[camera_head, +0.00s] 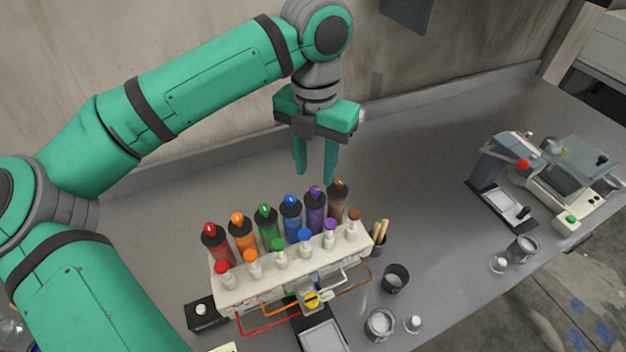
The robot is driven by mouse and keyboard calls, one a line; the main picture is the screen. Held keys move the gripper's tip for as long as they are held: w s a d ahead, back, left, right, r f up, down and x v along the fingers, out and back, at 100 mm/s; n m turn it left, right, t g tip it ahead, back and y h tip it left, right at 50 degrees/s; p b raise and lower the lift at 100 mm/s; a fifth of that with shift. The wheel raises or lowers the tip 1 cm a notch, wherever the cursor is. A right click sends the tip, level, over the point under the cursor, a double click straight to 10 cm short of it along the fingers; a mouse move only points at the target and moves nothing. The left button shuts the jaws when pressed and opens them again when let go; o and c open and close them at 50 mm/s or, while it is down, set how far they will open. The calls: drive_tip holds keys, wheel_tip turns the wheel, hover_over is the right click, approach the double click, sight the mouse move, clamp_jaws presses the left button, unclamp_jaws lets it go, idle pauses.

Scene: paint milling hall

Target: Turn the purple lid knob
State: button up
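A row of upright colour bottles stands at the back of a white dispenser (231,294). The purple bottle (315,214) is between the blue and brown ones, and the purple lid knob (315,190) is on its top. A second, smaller purple knob (330,225) sits on the front row of the dispenser. My gripper (315,175) points down above and behind the purple bottle, its two green fingers apart with nothing between them. The fingertips appear just above the lid knob in the picture; the exact gap in depth cannot be told.
The blue bottle (290,215) and brown bottle (337,203) stand close on either side. Cups, including a dark one (395,279), are at the front right. A grey machine (570,170) stands far right. The bench behind the dispenser is clear up to the wall.

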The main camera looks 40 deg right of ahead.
sight(315, 189)
drive_tip(key=shift+f, duration=2.4)
clamp_jaws()
